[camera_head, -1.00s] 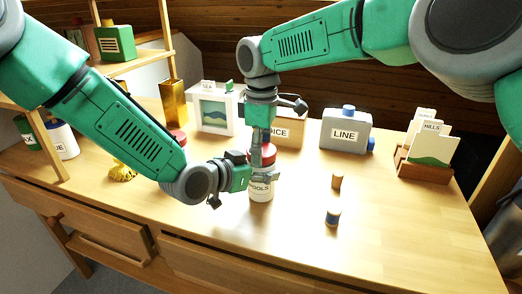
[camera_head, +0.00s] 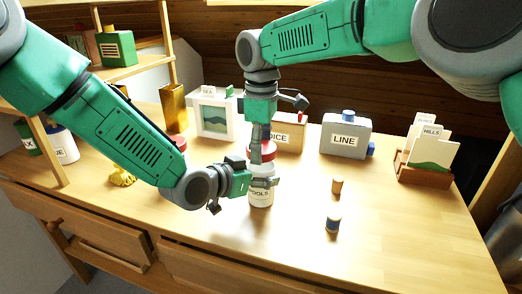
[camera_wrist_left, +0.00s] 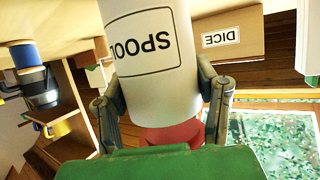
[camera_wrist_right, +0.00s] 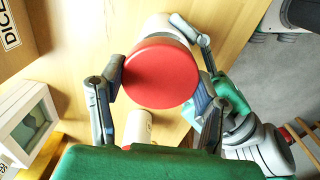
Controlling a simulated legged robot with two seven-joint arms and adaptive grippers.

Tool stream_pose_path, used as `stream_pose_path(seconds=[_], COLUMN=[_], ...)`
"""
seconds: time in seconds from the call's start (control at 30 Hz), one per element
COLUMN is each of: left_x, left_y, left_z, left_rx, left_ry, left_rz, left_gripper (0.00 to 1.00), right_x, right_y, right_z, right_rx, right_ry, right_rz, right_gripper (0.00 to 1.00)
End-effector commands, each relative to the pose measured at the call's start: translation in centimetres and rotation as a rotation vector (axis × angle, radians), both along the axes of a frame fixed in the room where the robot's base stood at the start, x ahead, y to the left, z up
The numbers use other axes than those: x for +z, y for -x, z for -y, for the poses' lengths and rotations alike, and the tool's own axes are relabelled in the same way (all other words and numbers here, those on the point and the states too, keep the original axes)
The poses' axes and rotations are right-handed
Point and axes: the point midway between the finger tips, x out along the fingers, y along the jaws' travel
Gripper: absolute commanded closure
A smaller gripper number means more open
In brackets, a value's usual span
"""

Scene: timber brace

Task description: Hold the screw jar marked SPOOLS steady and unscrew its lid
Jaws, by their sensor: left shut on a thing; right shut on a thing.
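The white jar (camera_head: 260,197) marked SPOOLS stands upright at the front middle of the table. My left gripper (camera_head: 258,182) is shut around its upper body from the left; the left wrist view shows the jar's label (camera_wrist_left: 150,42) between its fingers. The red lid (camera_head: 262,152) is above the jar, with a white band visible between lid and left gripper. My right gripper (camera_head: 262,143) comes down from above and is shut on the lid, whose top also shows in the right wrist view (camera_wrist_right: 160,75). Whether the lid still touches the jar is hidden.
A card holder (camera_head: 425,172) is at right. Two small cylinders (camera_head: 337,186) (camera_head: 333,219) stand right of the jar. The front right tabletop is clear.

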Motion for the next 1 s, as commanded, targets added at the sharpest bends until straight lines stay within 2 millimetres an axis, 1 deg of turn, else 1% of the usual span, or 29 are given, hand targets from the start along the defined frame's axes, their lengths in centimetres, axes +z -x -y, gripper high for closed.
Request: stream_pose_path(seconds=[0.27, 0.37, 0.6, 0.7, 0.87, 0.9, 0.93, 1.0], left_x=[-0.1, 0.0, -0.1, 0.0, -0.1, -0.1, 0.0, 0.0], left_y=[0.0, 0.0, 0.0, 0.0, 0.0, 0.0, 0.0, 0.0], left_z=[0.0, 0.0, 0.0, 0.0, 0.0, 0.0, 0.0, 0.0], left_rx=[0.0, 0.0, 0.0, 0.0, 0.0, 0.0, 0.0, 0.0], left_ry=[-0.001, -0.001, -0.001, -0.001, -0.001, -0.001, -0.001, -0.001], left_rz=[-0.001, -0.001, -0.001, -0.001, -0.001, -0.001, -0.001, -0.001], left_gripper=[1.0, 1.0, 1.0, 1.0, 1.0, 0.31, 0.21, 0.21], right_x=[0.1, 0.7, 3.7, 4.0, 4.0, 4.0, 4.0, 4.0], right_y=[0.0, -0.1, -0.1, -0.1, -0.1, -0.1, -0.1, -0.1], right_z=[0.0, 0.0, 0.0, 0.0, 0.0, 0.0, 0.0, 0.0], right_rx=[0.0, 0.0, -0.001, -0.001, 0.0, 0.0, 0.0, 0.0], right_ry=[0.0, 0.001, 0.0, 0.0, 0.0, 0.0, 0.0, 0.0], right_rz=[0.0, 0.002, 0.002, 0.0, 0.0, 0.0, 0.0, 0.0], right_gripper=[0.77, 0.77, 0.77, 0.77, 0.77, 0.77, 0.77, 0.77])
